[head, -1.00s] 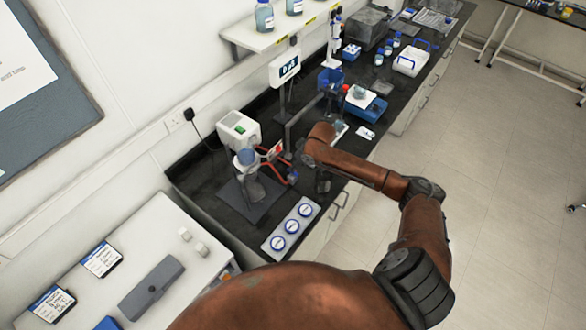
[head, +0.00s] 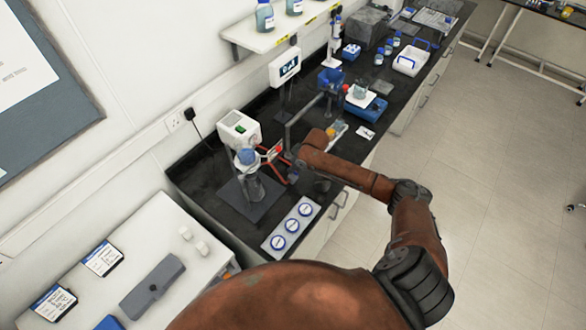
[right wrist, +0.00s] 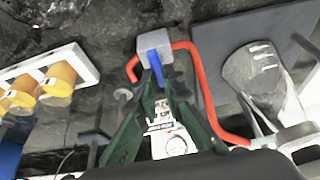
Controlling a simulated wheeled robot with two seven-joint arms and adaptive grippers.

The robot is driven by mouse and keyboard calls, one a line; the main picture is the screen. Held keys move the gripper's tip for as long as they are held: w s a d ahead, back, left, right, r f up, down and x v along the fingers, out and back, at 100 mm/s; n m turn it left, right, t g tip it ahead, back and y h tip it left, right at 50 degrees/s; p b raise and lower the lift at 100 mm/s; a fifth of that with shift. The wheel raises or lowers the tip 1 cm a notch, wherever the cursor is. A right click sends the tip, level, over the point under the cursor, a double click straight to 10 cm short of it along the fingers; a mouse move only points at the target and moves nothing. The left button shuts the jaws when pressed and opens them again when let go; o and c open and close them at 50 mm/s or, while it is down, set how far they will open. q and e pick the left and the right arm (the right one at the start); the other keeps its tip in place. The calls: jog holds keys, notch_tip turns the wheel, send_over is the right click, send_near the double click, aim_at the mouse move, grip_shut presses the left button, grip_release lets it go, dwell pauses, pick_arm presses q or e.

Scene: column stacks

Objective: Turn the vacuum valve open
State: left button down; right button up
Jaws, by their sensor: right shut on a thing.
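The vacuum valve shows in the right wrist view as a grey block (right wrist: 151,46) with a blue lever handle (right wrist: 154,42) and red tubing (right wrist: 188,52) running from it. My right gripper (right wrist: 160,84) has its dark green fingers closed on the blue handle, one on each side. In the head view, the red tubing (head: 272,168) shows beside the flask (head: 252,188), and my right forearm and wrist partly hide the valve and the gripper. My left gripper is in neither view.
The glass flask stands on a dark mat (head: 237,204) in front of a white unit (head: 238,128). A tray with blue-capped pots (head: 291,226) is near the bench's front edge.

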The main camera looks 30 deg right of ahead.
jog(key=shift+n, duration=0.5)
grip_shut()
jog(key=shift+n+y, duration=0.4)
jog(key=shift+n, duration=0.6)
jog(key=shift+n+g+y+b, duration=0.3)
jog(key=shift+n+g+y, duration=0.1)
jog(key=shift+n, duration=0.5)
jog(key=shift+w+f+n+g+b, duration=0.1)
jog(key=shift+n+g+b, duration=0.2)
jog(key=shift+n+b, duration=0.45)
jog(key=shift+n+g+y+b, duration=0.35)
jog(key=shift+n+b, duration=0.2)
jog(key=shift+n, duration=0.5)
jog(key=n+g+b, duration=0.1)
jog(key=n+b, duration=0.2)
jog(key=n+g+b, duration=0.1)
jog(key=n+b, duration=0.2)
jog(key=shift+f, duration=0.1)
jog(key=shift+r+n+g+b, duration=0.2)
jog(key=shift+n+g+b, duration=0.65)
jog(key=shift+n+b, duration=0.85)
